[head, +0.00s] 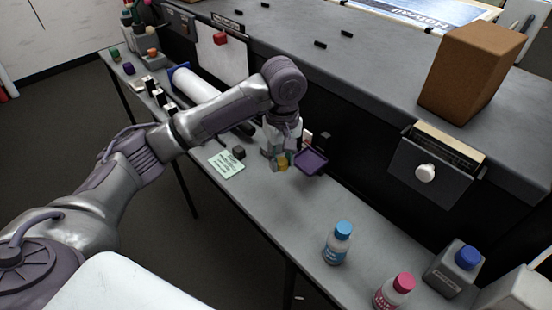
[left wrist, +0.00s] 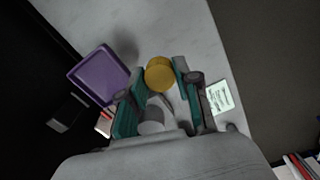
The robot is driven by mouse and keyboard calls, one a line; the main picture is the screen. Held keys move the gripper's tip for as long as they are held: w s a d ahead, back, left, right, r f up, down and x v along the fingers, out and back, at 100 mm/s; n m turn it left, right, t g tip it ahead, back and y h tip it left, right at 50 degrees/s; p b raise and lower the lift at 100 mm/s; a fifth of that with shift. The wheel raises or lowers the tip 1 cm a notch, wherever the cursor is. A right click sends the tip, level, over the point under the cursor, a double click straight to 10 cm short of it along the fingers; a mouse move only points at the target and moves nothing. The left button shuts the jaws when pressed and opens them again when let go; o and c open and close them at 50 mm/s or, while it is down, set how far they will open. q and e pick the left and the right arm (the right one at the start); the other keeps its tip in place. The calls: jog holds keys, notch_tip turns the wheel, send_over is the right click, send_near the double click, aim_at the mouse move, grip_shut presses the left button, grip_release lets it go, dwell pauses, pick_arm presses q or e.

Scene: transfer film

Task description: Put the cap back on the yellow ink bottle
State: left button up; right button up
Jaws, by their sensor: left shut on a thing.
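My left gripper (head: 279,161) hangs fingers down over the grey bench top, left of a purple tray. It is shut on a yellow cap (head: 283,162), which sits low between the fingertips. In the left wrist view the cap (left wrist: 159,74) shows as a round yellow disc between the teal finger pads of the gripper (left wrist: 153,88). I cannot make out the yellow ink bottle's body in either view. Whether the cap touches anything below is hidden. My right gripper is not in view.
The purple tray (head: 312,161) is close right of the gripper, and a green note (head: 226,163) lies left. A blue-capped bottle (head: 338,243), a pink-capped bottle (head: 394,291) and a grey blue-capped container (head: 455,266) stand nearer. Bench between is clear. A raised dark shelf (head: 380,82) runs behind.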

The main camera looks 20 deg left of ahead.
pick_arm(q)
jog(key=s+d+m, duration=0.1)
jog(key=s+m, duration=0.9)
jog(key=s, duration=0.4)
jog(key=shift+s+d, duration=0.3)
jog(key=shift+d, duration=0.1)
